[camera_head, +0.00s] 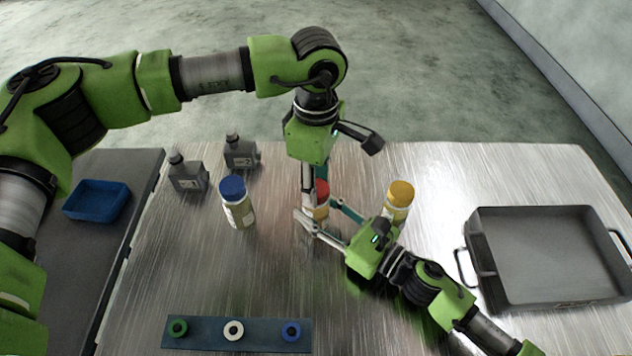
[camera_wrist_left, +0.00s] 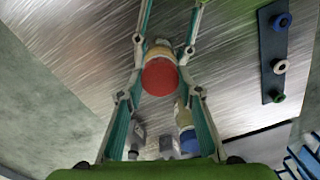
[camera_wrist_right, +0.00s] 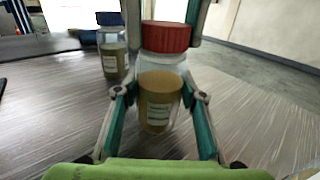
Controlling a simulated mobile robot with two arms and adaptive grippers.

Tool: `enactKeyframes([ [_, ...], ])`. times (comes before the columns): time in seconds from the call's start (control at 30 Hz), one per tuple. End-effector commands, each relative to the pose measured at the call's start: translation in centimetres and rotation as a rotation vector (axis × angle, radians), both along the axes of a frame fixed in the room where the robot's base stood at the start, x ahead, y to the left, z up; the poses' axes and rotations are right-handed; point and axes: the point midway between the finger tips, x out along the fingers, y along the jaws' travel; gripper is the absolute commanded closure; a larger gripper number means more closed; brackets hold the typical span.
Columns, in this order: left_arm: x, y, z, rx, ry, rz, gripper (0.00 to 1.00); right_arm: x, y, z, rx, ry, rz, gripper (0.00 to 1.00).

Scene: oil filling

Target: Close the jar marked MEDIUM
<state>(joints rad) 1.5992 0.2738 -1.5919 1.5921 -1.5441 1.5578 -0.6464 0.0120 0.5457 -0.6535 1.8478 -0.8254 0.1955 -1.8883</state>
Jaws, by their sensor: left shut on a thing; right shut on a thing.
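A jar with a red lid (camera_head: 322,188) stands near the middle of the metal table, between both grippers. In the right wrist view its clear body (camera_wrist_right: 158,105) holds brownish contents and a label too small to read, and the red lid (camera_wrist_right: 166,37) sits at its mouth. My left gripper (camera_head: 316,190) comes down from above, shut on the red lid (camera_wrist_left: 160,77). My right gripper (camera_head: 322,222) comes in from the right side, shut on the jar's body. Whether the lid sits fully down is unclear. The word MEDIUM is not readable on any jar.
A blue-lidded jar (camera_head: 237,204) stands left, a yellow-lidded jar (camera_head: 398,200) right. Two grey bottles (camera_head: 188,174) (camera_head: 241,152) stand at the back left. A dark tray (camera_head: 545,250) lies right, a blue box (camera_head: 97,200) far left. A strip with three rings (camera_head: 263,334) lies in front.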

Motion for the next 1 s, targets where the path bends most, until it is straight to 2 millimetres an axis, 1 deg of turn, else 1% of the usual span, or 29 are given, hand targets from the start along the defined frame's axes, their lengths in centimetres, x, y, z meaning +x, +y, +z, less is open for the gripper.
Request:
enactKeyframes([
  [0.03, 0.1, 0.1, 0.0, 0.001, -0.001, -0.060, 0.93, 0.0, 0.0, 0.0, 0.000, 0.000, 0.001, 1.00],
  [0.17, 0.1, 0.1, 0.0, 0.001, -0.001, -0.046, 0.93, 0.0, 0.0, 0.0, 0.000, 0.000, 0.001, 1.00],
  [0.2, 0.1, 0.1, 0.0, 0.001, -0.001, -0.046, 0.62, 0.0, 0.0, 0.0, 0.000, 0.000, 0.001, 1.00],
  [0.27, 0.1, 0.1, 0.0, 0.001, -0.001, -0.045, 0.47, -0.1, 0.0, 0.0, 0.000, 0.000, 0.001, 1.00],
  [0.57, 0.0, 0.0, 0.0, 0.000, -0.001, -0.045, 0.47, 0.0, 0.0, 0.0, 0.000, 0.000, 0.001, 1.00],
  [0.67, 0.1, 0.0, 0.4, -0.001, -0.002, -0.044, 0.47, 0.0, 0.0, 0.0, 0.000, 0.000, 0.001, 1.00],
  [0.77, 0.2, 0.0, 1.6, -0.002, -0.005, -0.044, 0.47, 0.0, 0.0, 0.0, 0.000, 0.000, 0.001, 1.00],
  [0.83, 0.1, 0.0, 2.8, -0.002, -0.004, -0.044, 0.47, 0.0, 0.0, 0.0, 0.000, 0.000, 0.001, 1.00],
  [1.0, 0.1, -0.1, 6.5, -0.002, -0.005, -0.045, 0.47, 0.0, 0.0, 0.0, 0.000, 0.000, 0.001, 1.00],
])
